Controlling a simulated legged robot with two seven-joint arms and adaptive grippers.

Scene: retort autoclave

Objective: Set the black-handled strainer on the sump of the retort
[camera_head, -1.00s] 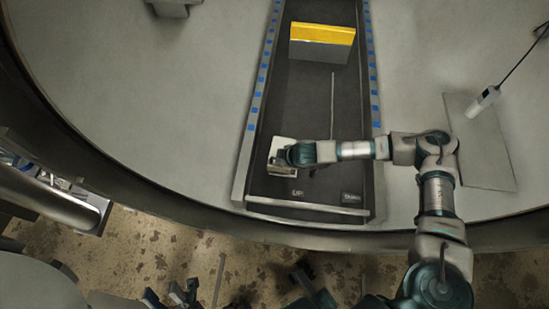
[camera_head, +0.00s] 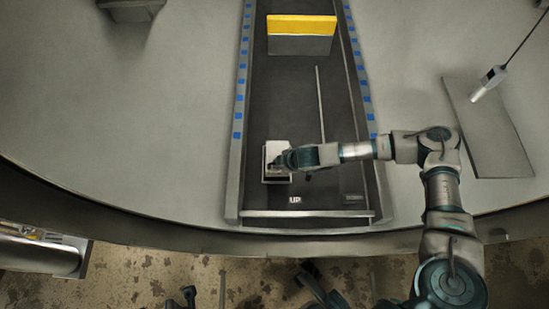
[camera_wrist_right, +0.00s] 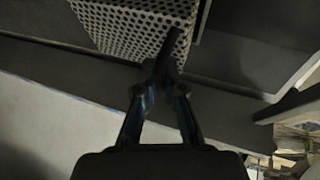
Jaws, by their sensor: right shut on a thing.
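The strainer is a pale perforated metal piece with a black handle. In the head view the strainer (camera_head: 279,150) is over the near left part of the dark channel, beside the "UP" label. In the right wrist view the perforated strainer (camera_wrist_right: 118,27) fills the top, with its black handle (camera_wrist_right: 168,45) running down to the fingers. My right gripper (camera_head: 284,162) is shut on the handle; its fingers (camera_wrist_right: 160,80) show in the wrist view. The sump cannot be made out; the strainer and gripper cover that area. Whether the strainer touches the floor is unclear. My left gripper is not in view.
A yellow-topped dark block (camera_head: 301,36) stands further up the channel. A thin rod (camera_head: 320,105) lies along the channel. Blue-marked rails (camera_head: 239,110) border it. A grey panel (camera_head: 488,125) with a corded white probe (camera_head: 487,84) is at right.

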